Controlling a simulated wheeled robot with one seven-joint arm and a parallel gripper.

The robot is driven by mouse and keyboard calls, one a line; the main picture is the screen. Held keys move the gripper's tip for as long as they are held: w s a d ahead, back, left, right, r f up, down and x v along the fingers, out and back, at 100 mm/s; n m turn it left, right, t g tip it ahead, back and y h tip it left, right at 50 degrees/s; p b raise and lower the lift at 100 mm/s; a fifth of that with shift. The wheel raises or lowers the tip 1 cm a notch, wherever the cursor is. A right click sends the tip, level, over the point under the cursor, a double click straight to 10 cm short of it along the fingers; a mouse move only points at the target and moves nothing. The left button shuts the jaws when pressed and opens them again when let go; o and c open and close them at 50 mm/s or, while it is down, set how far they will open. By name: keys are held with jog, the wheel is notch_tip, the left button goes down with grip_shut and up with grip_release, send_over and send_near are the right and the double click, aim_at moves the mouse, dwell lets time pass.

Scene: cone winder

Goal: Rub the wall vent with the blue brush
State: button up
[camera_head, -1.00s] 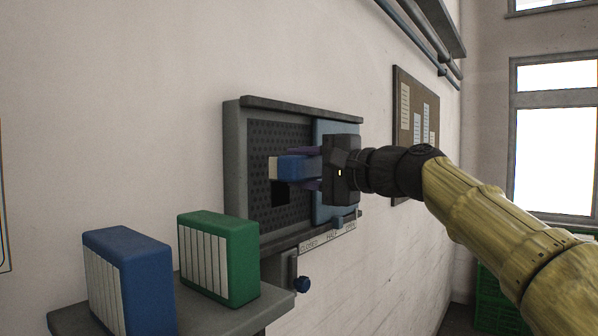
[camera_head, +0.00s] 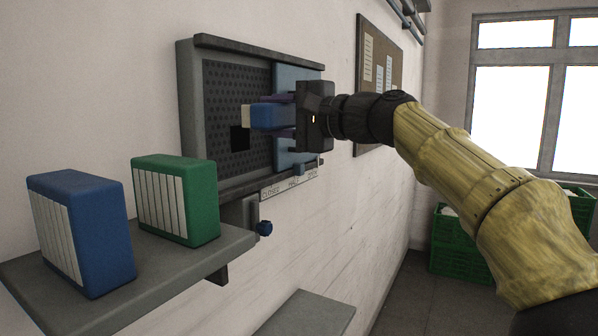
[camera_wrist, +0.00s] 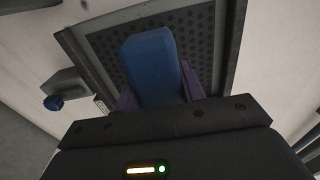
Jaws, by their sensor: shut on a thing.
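My gripper (camera_head: 292,116) is shut on a blue brush (camera_head: 265,117) with pale bristles at its left end. It holds the brush level in front of the wall vent, whose dark perforated plate (camera_head: 223,85) sits in a grey frame. I cannot tell whether the bristles touch the plate. A black square patch shows on the plate just below the bristles. A light blue sliding panel (camera_head: 287,78) covers the right part of the vent, behind my gripper. In the wrist view the blue brush (camera_wrist: 151,65) lies between the purple fingers, with the perforated plate (camera_wrist: 200,40) behind it.
A grey shelf (camera_head: 150,280) at lower left carries a blue block (camera_head: 105,230) and a green block (camera_head: 200,205) with pale ribbed faces. Green crates (camera_head: 458,262) stand at the right.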

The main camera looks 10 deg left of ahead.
jog(key=w+d+f+m+t+h, duration=0.3)
jog(key=w+d+f, duration=0.3)
jog(key=w+f, duration=0.4)
jog(key=w+d+f+m+t+h, duration=0.25)
jog(key=w+d+f, duration=0.25)
jog(key=w+f, duration=0.5)
jog(key=w+d+f+m+t+h, duration=0.15)
jog(key=d+f, duration=0.35)
jog(key=f, duration=0.5)
jog(key=w+d+f+m+t+h, duration=0.1)
jog(key=w+d+f+m+h, duration=0.15)
jog(key=d+f, duration=0.6)
jog(key=w+d+f+m+t+h, duration=0.1)
jog(key=w+d+f+t+h, duration=0.15)
jog(key=f, duration=1.05)
jog(key=s+d+f+h, duration=0.1)
jog(key=s+d+f, duration=0.15)
jog(key=f, duration=0.45)
jog(key=s+d+f, duration=0.1)
jog(key=s+f, duration=0.3)
jog(key=f, duration=0.3)
jog(key=s+d+f+h, duration=0.1)
jog(key=s+f, duration=0.2)
jog(key=f, duration=0.4)
jog(key=s+a+f+m+h, duration=0.1)
jog(key=s+a+f, duration=0.1)
jog(key=s, duration=0.6)
jog(key=s+a+f+m+h, duration=0.1)
jog(key=s+a+f, duration=0.1)
jog(key=s, duration=0.7)
